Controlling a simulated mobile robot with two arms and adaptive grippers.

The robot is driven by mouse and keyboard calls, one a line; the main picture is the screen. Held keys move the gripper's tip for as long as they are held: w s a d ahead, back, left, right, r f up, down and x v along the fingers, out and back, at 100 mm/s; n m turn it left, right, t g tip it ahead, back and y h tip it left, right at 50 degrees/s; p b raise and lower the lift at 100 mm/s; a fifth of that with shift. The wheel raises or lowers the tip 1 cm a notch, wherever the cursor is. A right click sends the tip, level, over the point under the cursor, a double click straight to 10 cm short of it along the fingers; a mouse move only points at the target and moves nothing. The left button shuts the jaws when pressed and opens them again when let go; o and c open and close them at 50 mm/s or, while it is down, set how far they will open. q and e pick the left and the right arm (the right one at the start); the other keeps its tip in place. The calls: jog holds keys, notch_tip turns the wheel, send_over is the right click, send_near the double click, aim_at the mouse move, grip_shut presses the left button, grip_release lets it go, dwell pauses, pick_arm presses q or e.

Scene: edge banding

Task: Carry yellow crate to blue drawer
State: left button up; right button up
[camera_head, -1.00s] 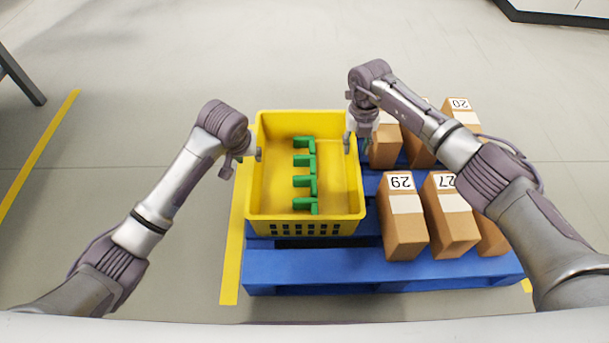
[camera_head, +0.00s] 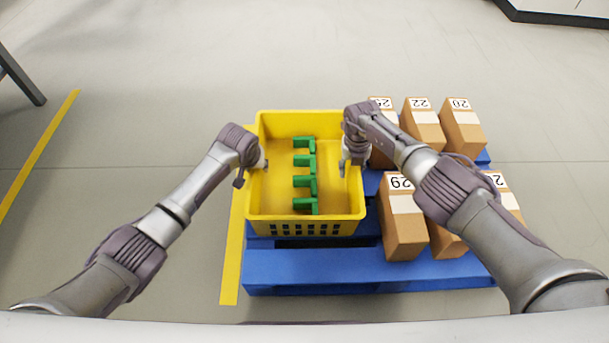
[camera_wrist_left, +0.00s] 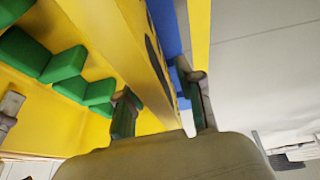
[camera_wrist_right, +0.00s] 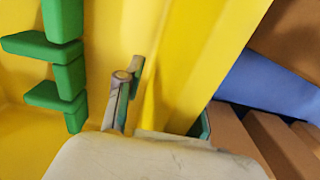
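The yellow crate (camera_head: 305,228) sits level on the left part of the blue pallet (camera_head: 370,275), with several green pieces (camera_head: 305,175) in a row inside. My left gripper (camera_head: 250,172) is at the crate's left wall. In the left wrist view its fingers (camera_wrist_left: 163,108) are apart, one on each side of the wall. My right gripper (camera_head: 352,165) is at the crate's right wall. In the right wrist view its fingers (camera_wrist_right: 165,105) are apart, with the wall between them. The right outer finger is partly hidden. The blue drawer is not in view.
Several numbered cardboard boxes (camera_head: 404,225) stand on the pallet right of the crate, some partly hidden by my right arm. A yellow floor line (camera_head: 232,255) runs along the pallet's left side.

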pick_arm(q)
grip_shut()
pick_arm(e)
grip_shut()
pick_arm(q)
jog(key=shift+r, duration=0.2)
pick_arm(e)
jog(key=shift+r, duration=0.15)
